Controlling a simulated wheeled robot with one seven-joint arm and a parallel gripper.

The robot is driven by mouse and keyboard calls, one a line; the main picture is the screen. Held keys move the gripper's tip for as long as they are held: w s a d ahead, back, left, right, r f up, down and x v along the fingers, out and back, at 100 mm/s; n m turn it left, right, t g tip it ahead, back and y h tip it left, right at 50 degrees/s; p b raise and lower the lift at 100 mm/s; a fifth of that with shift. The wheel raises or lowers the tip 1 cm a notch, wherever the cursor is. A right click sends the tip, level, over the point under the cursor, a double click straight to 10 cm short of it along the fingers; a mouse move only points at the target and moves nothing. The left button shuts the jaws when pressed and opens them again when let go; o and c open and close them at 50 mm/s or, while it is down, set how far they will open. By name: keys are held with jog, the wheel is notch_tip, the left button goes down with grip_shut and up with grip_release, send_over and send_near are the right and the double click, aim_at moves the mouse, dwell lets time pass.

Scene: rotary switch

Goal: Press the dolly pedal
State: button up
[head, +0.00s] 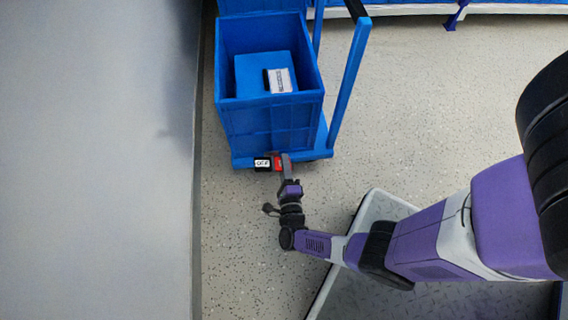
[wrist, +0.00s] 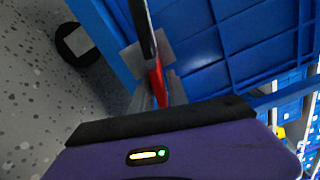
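The blue dolly (head: 325,150) stands at the top centre of the head view. At its near edge are a red pedal (head: 279,163) and, to its left, a black pedal with a white label (head: 262,163). My gripper (head: 286,160) reaches down at the red pedal and partly covers it; contact cannot be made out. In the wrist view the red part (wrist: 157,85) shows just beyond my gripper's black edge, between grey surfaces. The black labelled pedal (wrist: 76,43) is at upper left, apart from my gripper. Whether the fingers are open or shut is unclear.
A blue crate (head: 270,120) sits on the dolly with a blue box (head: 262,70) and a labelled item (head: 280,80) inside. The dolly's handle (head: 350,75) rises at its right. A grey wall-like surface (head: 95,160) borders the left. Speckled floor (head: 430,110) is clear at right.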

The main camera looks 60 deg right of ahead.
jog(key=shift+c, duration=0.2)
grip_shut()
jog(key=shift+r, duration=0.1)
jog(key=shift+r+n+p, duration=0.2)
jog(key=shift+n+p, duration=0.1)
jog(key=shift+n, duration=0.35)
jog(key=shift+r+n+p, duration=0.2)
jog(key=shift+n+p, duration=0.05)
jog(key=shift+n, duration=0.4)
jog(key=shift+r+n+p, duration=0.25)
jog(key=shift+n, duration=0.45)
jog(key=shift+r+n+p, duration=0.2)
jog(key=shift+n, duration=0.5)
jog(key=shift+o, duration=0.2)
grip_release()
